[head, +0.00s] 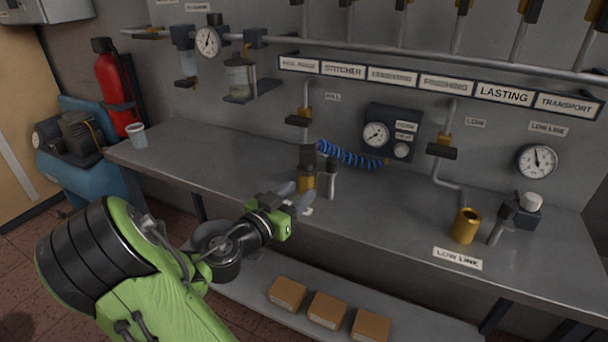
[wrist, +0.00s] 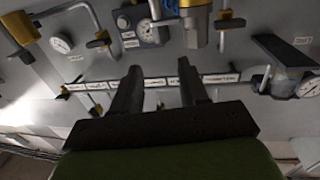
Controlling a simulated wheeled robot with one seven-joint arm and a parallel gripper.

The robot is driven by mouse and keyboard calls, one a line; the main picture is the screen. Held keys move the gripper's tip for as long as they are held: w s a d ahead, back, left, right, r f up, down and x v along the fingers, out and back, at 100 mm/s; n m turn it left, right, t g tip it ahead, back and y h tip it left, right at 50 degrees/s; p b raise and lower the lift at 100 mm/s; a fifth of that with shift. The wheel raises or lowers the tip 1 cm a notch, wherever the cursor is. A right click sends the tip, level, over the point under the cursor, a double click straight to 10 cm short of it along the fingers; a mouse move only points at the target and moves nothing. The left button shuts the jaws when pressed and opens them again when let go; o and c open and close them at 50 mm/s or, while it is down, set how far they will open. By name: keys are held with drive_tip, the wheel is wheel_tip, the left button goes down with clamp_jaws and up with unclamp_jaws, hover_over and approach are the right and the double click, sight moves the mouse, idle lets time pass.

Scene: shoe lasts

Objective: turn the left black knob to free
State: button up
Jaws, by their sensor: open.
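The left black knob (head: 298,120) is a bar-shaped handle on a brass valve, on the vertical pipe under the label strip. Its setting cannot be read. A similar right black knob (head: 441,152) sits on another pipe. My gripper (head: 295,195) is open and empty, low at the bench's front edge, below the left knob and apart from it. In the wrist view, which looks upside down, my gripper (wrist: 160,68) shows two spread dark fingers with nothing between. The left valve's brass body (wrist: 231,22) shows at the top; the right knob (wrist: 97,43) is further left.
A brass cylinder with a black top (head: 307,182) stands close beyond my gripper, beside a grey-handled tool (head: 330,185). A blue coiled hose (head: 348,156) runs to a gauge panel (head: 390,133). The bench's left part is mostly clear.

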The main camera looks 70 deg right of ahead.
sight(329, 165)
drive_tip(key=x, duration=1.5)
drive_tip(key=shift+d+r, duration=0.25)
drive_tip(key=shift+d, duration=0.15)
drive_tip(key=c, duration=0.6)
